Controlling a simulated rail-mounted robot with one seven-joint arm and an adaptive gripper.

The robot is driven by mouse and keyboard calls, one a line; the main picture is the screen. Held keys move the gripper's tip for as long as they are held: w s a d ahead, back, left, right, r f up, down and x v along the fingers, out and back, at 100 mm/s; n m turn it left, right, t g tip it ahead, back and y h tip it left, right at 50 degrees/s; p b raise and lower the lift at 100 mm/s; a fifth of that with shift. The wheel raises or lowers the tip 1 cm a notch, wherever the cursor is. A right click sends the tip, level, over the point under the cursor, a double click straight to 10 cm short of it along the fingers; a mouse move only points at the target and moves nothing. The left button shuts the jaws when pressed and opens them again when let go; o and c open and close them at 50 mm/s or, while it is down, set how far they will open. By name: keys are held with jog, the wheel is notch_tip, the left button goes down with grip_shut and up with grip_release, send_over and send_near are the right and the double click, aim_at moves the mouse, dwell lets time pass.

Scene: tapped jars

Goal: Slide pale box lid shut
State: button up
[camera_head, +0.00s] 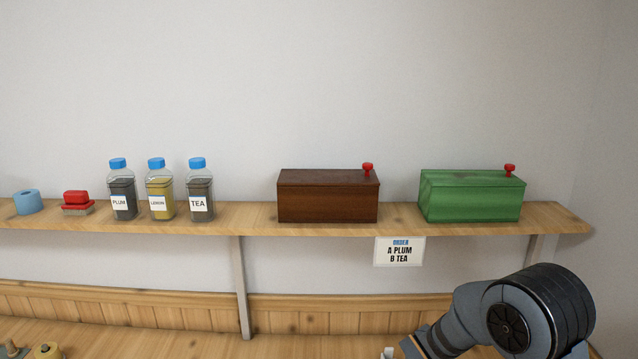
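No pale box shows clearly in the head view. Two lidded boxes stand on the shelf: a dark brown box (327,203) and a green box (472,203). Each has a red knob at the right end of its top, and both tops look closed. My arm's dark grey links reach in at the bottom right and hide what is behind them. My gripper is out of view, below the frame.
The wooden shelf (255,218) also holds a blue roll (27,202), a red-handled brush (76,202) and jars labelled PLUM (122,200), LEMON (160,200) and TEA (200,200). An order card (399,252) hangs below. Small knobbed things (47,351) stand at bottom left.

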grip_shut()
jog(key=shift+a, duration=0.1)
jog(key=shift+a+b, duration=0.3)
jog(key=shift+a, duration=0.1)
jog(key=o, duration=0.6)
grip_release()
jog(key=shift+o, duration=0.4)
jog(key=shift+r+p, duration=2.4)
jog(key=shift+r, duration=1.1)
